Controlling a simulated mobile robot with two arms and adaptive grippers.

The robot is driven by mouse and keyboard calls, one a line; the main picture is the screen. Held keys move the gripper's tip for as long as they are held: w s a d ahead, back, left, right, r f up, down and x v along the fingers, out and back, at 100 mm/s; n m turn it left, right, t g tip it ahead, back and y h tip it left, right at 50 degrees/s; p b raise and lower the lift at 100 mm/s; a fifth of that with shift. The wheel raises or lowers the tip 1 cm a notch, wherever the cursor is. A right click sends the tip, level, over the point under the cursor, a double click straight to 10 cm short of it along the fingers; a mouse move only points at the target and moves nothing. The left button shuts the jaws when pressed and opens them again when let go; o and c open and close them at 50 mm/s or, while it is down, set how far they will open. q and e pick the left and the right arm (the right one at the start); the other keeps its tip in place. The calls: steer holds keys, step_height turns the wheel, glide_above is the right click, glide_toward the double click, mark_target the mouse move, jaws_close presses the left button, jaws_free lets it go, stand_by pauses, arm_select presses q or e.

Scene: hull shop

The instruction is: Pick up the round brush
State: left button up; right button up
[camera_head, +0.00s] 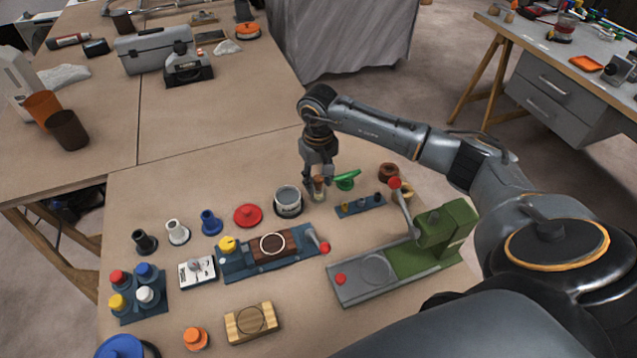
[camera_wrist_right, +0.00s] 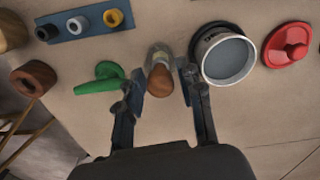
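The round brush (camera_head: 319,184) stands upright on the brown table, with a brown wooden handle on top and a pale lower part. It also shows in the right wrist view (camera_wrist_right: 160,78), handle end towards the camera. My right gripper (camera_head: 318,176) points down over it. In the right wrist view my right gripper's fingers (camera_wrist_right: 160,88) are open, one on each side of the handle, with a narrow gap visible. The fingers partly hide the brush in the head view. My left gripper is not in view.
A grey can (camera_head: 288,201) stands close beside the brush, and a green object (camera_head: 347,180) lies on the other side. A red lidded knob (camera_head: 248,215), a blue holder strip (camera_head: 360,206) and a green machine (camera_head: 440,238) are nearby. Bare table lies behind the can.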

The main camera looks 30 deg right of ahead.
steer(key=shift+f, duration=0.35)
jaws_close()
steer(key=shift+r, duration=0.1)
steer(key=shift+r+b, duration=0.4)
steer(key=shift+r, duration=0.15)
steer(key=s+a+r+b, duration=0.2)
steer(key=s+a+r, duration=0.1)
steer(key=s+r, duration=0.3)
steer(key=s+a+r+b, duration=0.1)
steer(key=s+a+r, duration=0.1)
steer(key=s+r, duration=0.3)
steer(key=shift+s+a+r+b, duration=0.35)
steer(key=shift+s+a+r, duration=0.05)
steer(key=shift+s, duration=0.5)
